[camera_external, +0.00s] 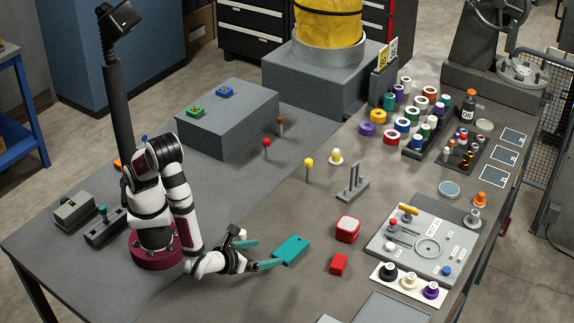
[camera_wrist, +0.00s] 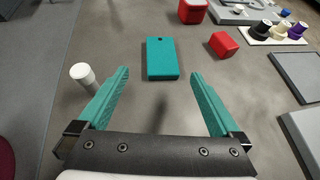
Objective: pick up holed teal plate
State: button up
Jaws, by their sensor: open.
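The holed teal plate (camera_external: 291,249) lies flat on the grey table in front of my arm. In the wrist view the plate (camera_wrist: 162,60) lies ahead of the fingers, roughly centred between them, with a small dark hole near its far end. My gripper (camera_external: 262,254) is open, its two teal fingers spread wide and low beside the plate's left end. In the wrist view the gripper (camera_wrist: 160,85) has nothing between its fingertips. I cannot tell the exact gap between fingertips and plate.
A red block (camera_external: 339,264) and a larger red box (camera_external: 347,230) stand right of the plate. A white cylinder (camera_wrist: 83,76) stands just outside the left finger in the wrist view. A grey panel (camera_external: 415,243) with knobs lies further right.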

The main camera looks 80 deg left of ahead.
aim_at(290, 248)
jog(key=x, duration=0.9)
jog(key=shift+w+f, duration=0.2)
jog(key=shift+w, duration=0.1)
jog(key=c, duration=1.6)
